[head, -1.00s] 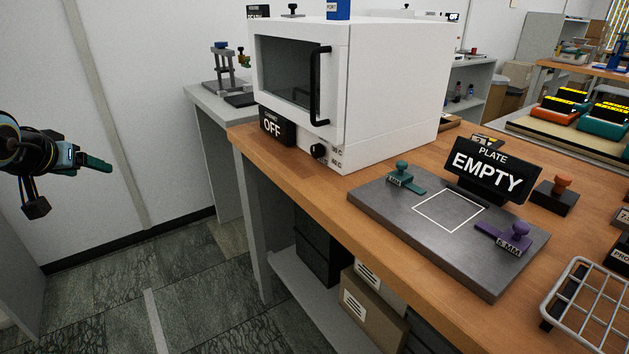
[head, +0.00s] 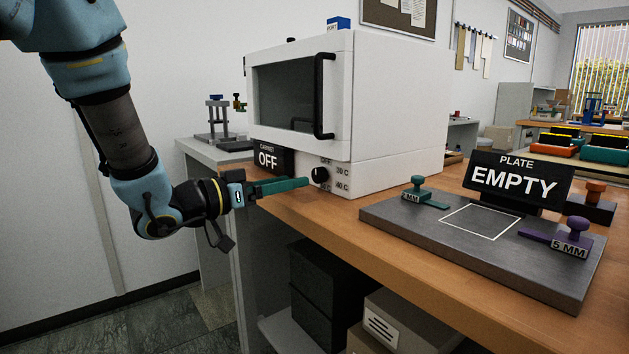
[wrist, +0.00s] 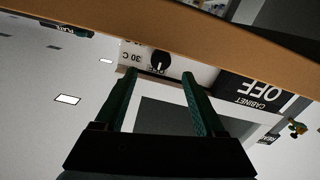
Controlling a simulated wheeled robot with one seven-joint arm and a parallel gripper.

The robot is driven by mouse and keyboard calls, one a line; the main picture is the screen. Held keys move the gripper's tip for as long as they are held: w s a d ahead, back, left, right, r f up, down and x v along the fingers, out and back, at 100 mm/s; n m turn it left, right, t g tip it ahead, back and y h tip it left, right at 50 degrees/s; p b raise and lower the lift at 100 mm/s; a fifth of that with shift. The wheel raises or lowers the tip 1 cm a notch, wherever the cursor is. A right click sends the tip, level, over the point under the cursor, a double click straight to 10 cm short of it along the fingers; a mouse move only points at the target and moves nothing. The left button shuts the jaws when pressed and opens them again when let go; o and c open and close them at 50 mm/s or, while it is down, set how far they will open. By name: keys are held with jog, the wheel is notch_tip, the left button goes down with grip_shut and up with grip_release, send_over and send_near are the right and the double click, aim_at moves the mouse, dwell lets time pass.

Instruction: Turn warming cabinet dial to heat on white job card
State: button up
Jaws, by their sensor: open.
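The white warming cabinet (head: 400,110) stands on the wooden bench with its door shut. Its black dial (head: 320,174) is low on the front, with OFF, 30 C and 40 C labels around it. In the wrist view the dial (wrist: 160,62) appears upside down between my fingertips. A black sign (head: 268,160) beside it reads CABINET OFF. My gripper (head: 306,182) is open, its green fingers pointing at the dial from just in front. It also shows in the wrist view (wrist: 158,76). Contact with the dial cannot be told. I cannot make out a white job card.
A dark plate (head: 400,222) with a green stamp (head: 417,190), a purple stamp (head: 572,236) and a PLATE EMPTY sign (head: 515,180) lies to the right. Boxes (head: 390,318) sit below the bench. The cabinet's black door handle (head: 321,95) juts out above the dial.

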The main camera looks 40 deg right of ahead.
aim_at(316, 176)
jog(key=d, duration=0.6)
jog(key=shift+s+d, duration=0.15)
jog(key=shift+d, duration=0.2)
grip_shut()
